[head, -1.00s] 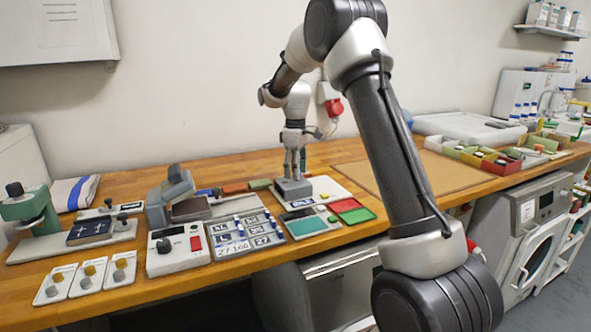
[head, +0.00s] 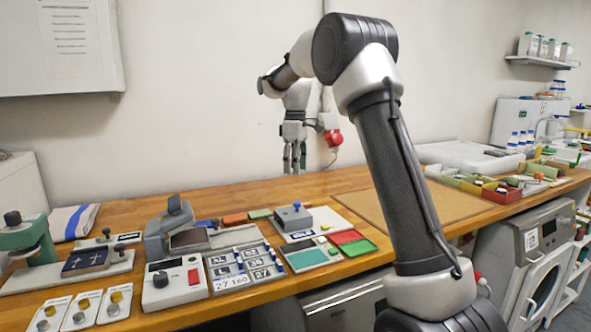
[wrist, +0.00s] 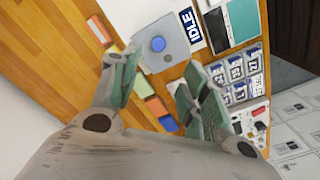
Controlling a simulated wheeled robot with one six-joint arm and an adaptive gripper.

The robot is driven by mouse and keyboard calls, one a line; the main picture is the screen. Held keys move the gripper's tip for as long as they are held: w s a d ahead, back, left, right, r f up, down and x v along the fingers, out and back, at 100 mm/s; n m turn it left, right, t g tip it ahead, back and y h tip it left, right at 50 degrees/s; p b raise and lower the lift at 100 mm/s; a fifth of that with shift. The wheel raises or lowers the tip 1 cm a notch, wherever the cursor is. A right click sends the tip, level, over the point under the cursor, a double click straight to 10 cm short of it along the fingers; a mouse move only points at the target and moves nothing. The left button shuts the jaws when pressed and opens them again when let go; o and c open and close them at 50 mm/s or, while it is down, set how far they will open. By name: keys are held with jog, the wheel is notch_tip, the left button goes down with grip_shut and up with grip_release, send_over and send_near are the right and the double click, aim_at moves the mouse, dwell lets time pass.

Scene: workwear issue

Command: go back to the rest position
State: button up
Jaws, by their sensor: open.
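My gripper (head: 292,168) hangs pointing down above the back of the wooden bench (head: 160,203) in the head view. Its fingers are apart with nothing between them. In the wrist view my gripper (wrist: 152,95) shows its two green-grey fingers spread. Below it lies a grey block with a blue knob (head: 294,217), on a white board marked IDLE; the block also shows in the wrist view (wrist: 162,50). The gripper is clear of the block and touches nothing I can see.
A size-label board (head: 240,272), a grey press-like device (head: 170,222) and a white control box (head: 174,284) stand left of the block. Red and green trays (head: 358,247) lie to its right. A brown mat (head: 425,205) is bare. The wall is close behind.

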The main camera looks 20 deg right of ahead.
dwell(0.3)
notch_tip(320, 180, down, 4)
jog(key=s+m, duration=0.3)
jog(key=m, duration=0.1)
jog(key=s+d+r+m+t, duration=0.1)
jog(key=s+r+m+t, duration=0.1)
jog(key=s, duration=1.6)
jog(key=s+d+r+m+t, duration=0.1)
jog(key=s+r+m+t, duration=0.1)
jog(key=s, duration=1.7)
jog(key=shift+s+m, duration=0.15)
jog(key=shift+m, duration=0.55)
jog(key=shift+c, duration=0.3)
